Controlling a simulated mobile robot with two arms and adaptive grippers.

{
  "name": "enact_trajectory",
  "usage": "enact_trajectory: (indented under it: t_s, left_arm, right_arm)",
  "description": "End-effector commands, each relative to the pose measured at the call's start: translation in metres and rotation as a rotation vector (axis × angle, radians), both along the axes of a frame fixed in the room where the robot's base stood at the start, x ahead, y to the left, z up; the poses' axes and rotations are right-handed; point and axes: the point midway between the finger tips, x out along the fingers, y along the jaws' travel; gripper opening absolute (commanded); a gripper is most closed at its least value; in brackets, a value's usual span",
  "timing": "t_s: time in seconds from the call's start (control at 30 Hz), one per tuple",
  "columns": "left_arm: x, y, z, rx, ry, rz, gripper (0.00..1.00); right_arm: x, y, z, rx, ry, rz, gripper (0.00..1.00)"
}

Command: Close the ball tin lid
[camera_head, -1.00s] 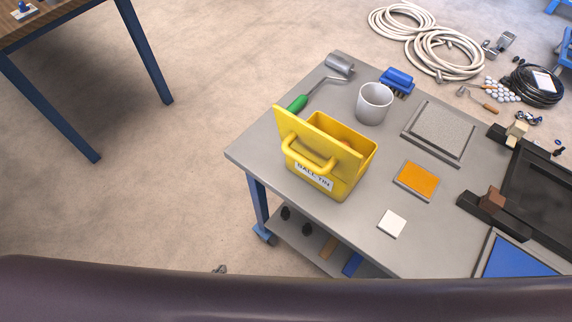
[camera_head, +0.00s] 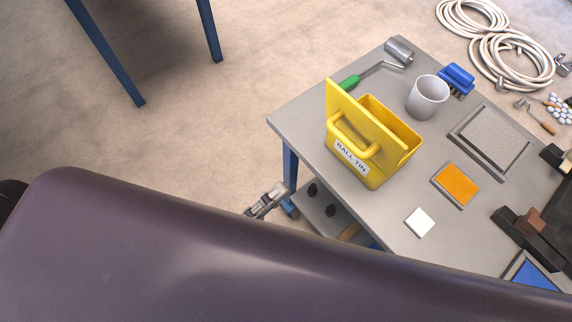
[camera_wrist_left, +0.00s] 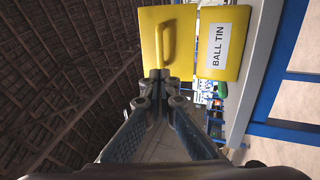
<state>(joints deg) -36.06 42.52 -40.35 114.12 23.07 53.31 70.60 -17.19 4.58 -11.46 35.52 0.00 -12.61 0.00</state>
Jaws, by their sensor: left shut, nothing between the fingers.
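The yellow ball tin (camera_head: 392,165) stands on the grey table, with a white "BALL TIN" label on its front. Its lid (camera_head: 346,108) is open, raised steeply, with a yellow handle (camera_head: 352,138) on its outer face. My left gripper (camera_head: 278,190) is apart from the tin, beside the table's left edge in the head view. In the left wrist view the shut, empty fingers (camera_wrist_left: 160,76) point toward the tin (camera_wrist_left: 222,45) and overlap the lid (camera_wrist_left: 180,62) near its handle (camera_wrist_left: 166,42); I cannot tell the gap. My right gripper is not in view.
My own dark arm fills the lower picture.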

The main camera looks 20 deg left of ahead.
Motion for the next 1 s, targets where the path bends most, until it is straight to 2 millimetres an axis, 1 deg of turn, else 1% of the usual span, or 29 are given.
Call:
enact_trajectory:
  t_s: [0.03, 0.1, 0.3, 0.5, 0.7, 1.0]
  left_arm:
    - [0.008, -0.005, 0.008, -0.003, -0.006, 0.003, 0.0]
    - [0.019, -0.013, 0.014, -0.003, -0.007, 0.003, 0.0]
    - [0.052, -0.038, 0.03, 0.0, -0.007, 0.004, 0.0]
    - [0.077, -0.058, 0.041, 0.002, -0.004, 0.003, 0.0]
    - [0.09, -0.067, 0.044, 0.004, -0.003, 0.002, 0.0]
    - [0.091, -0.068, 0.044, 0.005, -0.003, 0.002, 0.0]
  right_arm:
    - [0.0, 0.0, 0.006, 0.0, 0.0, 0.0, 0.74]
    - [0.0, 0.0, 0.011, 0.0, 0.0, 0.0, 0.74]
    - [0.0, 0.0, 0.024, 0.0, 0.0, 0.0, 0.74]
    - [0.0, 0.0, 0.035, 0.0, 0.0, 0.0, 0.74]
    - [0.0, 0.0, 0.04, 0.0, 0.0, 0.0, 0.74]
    - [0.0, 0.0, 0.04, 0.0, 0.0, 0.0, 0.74]
